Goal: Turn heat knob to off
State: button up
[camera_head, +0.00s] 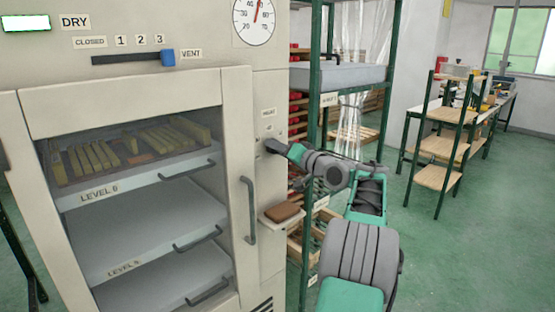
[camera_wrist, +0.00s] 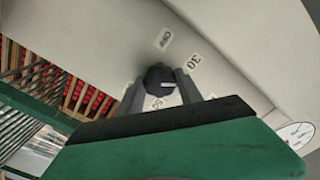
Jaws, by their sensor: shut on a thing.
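The heat knob (camera_wrist: 157,71) is small and black, on the pale front of the cabinet in the wrist view. Around it are labels reading OFF (camera_wrist: 163,38), 30 (camera_wrist: 193,62) and a partly covered one (camera_wrist: 156,103). A pale mark shows on the knob, near its lower right; I cannot tell exactly which label it points to. My gripper (camera_wrist: 160,80) is shut on the knob, one grey finger at each side. In the head view my gripper (camera_head: 277,147) is at the cabinet's right panel, below the HEAT label (camera_head: 268,112), and hides most of the knob.
The drying cabinet (camera_head: 150,88) has its glass door shut, with a vertical handle (camera_head: 249,210) left of my arm. A blue vent slider (camera_head: 167,57) sits near VENT. A small shelf with a brown block (camera_head: 284,212) lies below my gripper. A green-posted rack (camera_head: 316,100) stands close right.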

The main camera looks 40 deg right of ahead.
jog(key=shift+f+n+b, duration=0.15)
jog(key=shift+n+b, duration=5.5)
jog(key=shift+n, duration=2.95)
jog(key=o, duration=1.4)
jog(key=shift+c, duration=0.2)
jog(key=s, duration=0.7)
jog(key=shift+s+d+b, duration=0.15)
jog(key=shift+s+b, duration=0.15)
jog(key=shift+s, duration=0.1)
